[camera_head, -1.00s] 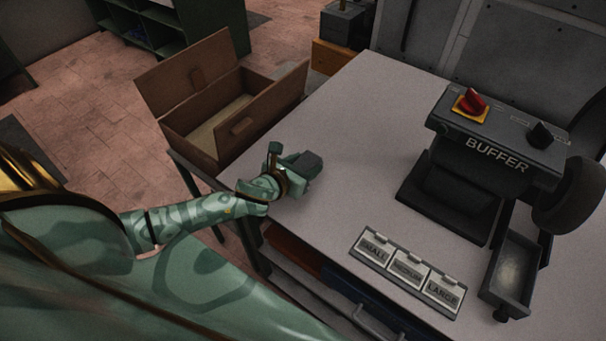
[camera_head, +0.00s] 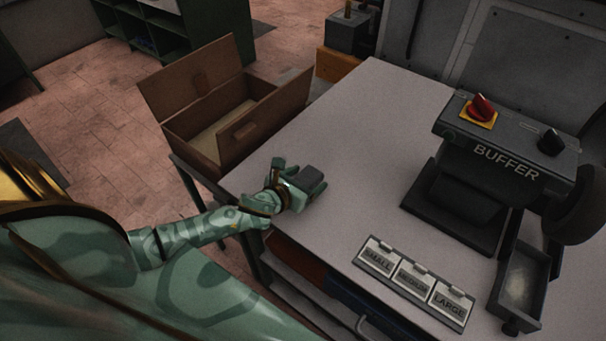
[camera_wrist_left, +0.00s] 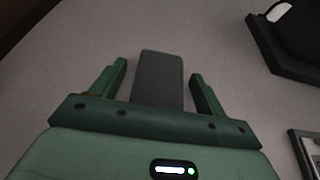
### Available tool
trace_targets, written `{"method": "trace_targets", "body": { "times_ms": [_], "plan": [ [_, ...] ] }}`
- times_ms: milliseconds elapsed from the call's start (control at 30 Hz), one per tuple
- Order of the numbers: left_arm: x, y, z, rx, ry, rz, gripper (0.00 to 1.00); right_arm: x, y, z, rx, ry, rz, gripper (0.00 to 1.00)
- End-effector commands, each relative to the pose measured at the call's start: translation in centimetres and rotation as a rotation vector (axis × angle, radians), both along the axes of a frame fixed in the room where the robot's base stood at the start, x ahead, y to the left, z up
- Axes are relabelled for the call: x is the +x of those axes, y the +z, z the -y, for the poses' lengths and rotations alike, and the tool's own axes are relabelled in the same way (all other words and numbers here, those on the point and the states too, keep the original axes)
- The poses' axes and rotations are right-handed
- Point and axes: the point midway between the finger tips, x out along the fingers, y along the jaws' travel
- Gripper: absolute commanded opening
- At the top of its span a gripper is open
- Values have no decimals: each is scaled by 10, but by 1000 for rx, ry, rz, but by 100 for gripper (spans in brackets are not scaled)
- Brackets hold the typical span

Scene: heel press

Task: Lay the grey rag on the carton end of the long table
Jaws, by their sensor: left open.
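The grey rag (camera_head: 311,178) shows as a small dark grey rectangle at the carton end of the long table (camera_head: 345,130). In the left wrist view the rag (camera_wrist_left: 158,82) lies between the two green fingers, with a gap on each side. My left gripper (camera_head: 299,179) is open around it, low over the tabletop; its fingers also show in the wrist view (camera_wrist_left: 159,72). I cannot tell whether the rag's underside rests fully on the table. My right gripper is not in view.
An open brown carton (camera_head: 240,130) stands at the table's left edge. The black buffer machine (camera_head: 490,165) stands at right, with a small tray (camera_head: 520,285) beside it. A plate of size labels (camera_head: 412,282) lies near the front edge. The table between rag and buffer is clear.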

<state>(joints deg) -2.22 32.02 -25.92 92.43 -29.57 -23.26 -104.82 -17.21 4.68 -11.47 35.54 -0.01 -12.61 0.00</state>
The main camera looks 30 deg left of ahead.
Motion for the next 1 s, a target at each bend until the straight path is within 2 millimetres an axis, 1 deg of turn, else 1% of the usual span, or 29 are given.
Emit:
{"method": "trace_targets", "body": {
  "times_ms": [67, 167, 400, 500, 600, 767, 1000],
  "plan": [
    [-3, 4, 0, 0, 0, 0, 74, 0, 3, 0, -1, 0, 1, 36],
    [-17, 10, -2, 0, -1, -1, 74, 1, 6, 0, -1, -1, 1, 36],
    [-70, 31, -6, 1, -1, -3, 74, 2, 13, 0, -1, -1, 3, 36],
    [-88, 39, -7, -1, -2, -1, 74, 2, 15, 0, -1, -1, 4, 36],
    [-101, 44, -8, 0, 0, -1, 74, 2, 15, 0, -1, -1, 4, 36],
    [-110, 48, -9, 1, 1, 1, 74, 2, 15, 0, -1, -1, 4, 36],
    [-110, 49, -9, 1, 1, 1, 74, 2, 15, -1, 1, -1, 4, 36]
  ]
}}
